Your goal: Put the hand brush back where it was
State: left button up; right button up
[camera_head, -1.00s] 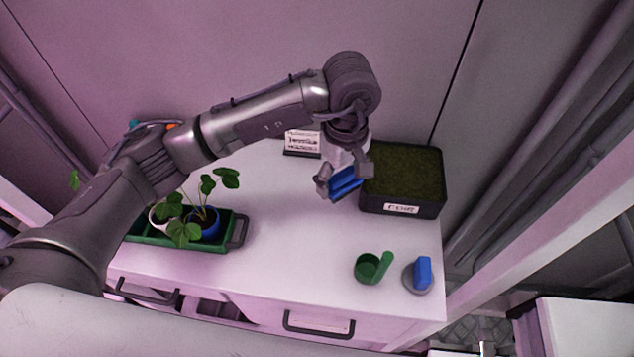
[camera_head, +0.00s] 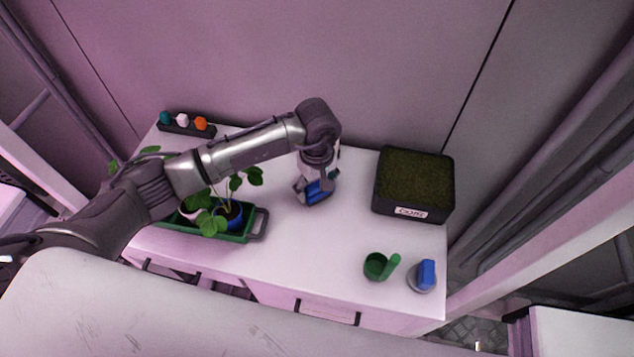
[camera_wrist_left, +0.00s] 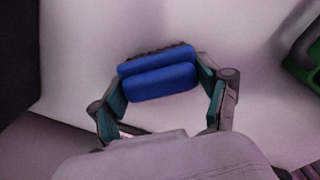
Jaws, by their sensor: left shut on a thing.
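The hand brush (camera_head: 319,190) is blue. My left gripper (camera_head: 316,196) is shut on it, over the middle of the white tabletop, between the green tray and the black coir box. In the left wrist view the blue brush (camera_wrist_left: 158,80) lies across between the two fingers of the gripper (camera_wrist_left: 160,88), with dark bristles along its far edge. I cannot tell whether the brush touches the tabletop. My right gripper is not in view.
A green tray (camera_head: 258,224) with potted plants stands left. A black coir box (camera_head: 413,214) stands back right. A green scoop (camera_head: 377,266) and a blue-topped round item (camera_head: 426,275) are front right. A rack with coloured items (camera_head: 186,127) stands back left. The white tabletop (camera_head: 320,250) is clear in front.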

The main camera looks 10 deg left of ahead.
aim_at(317, 183)
pick_arm(q)
jog(key=shift+f, duration=0.1)
jog(key=shift+f+b, duration=0.1)
jog(key=shift+b, duration=0.2)
jog(key=o, duration=1.4)
jog(key=shift+r+p, duration=0.4)
jog(key=shift+p, duration=0.1)
notch_tip(317, 183, up, 12)
jog(key=b, duration=0.4)
jog(key=shift+b, duration=0.4)
jog(key=shift+f, duration=0.15)
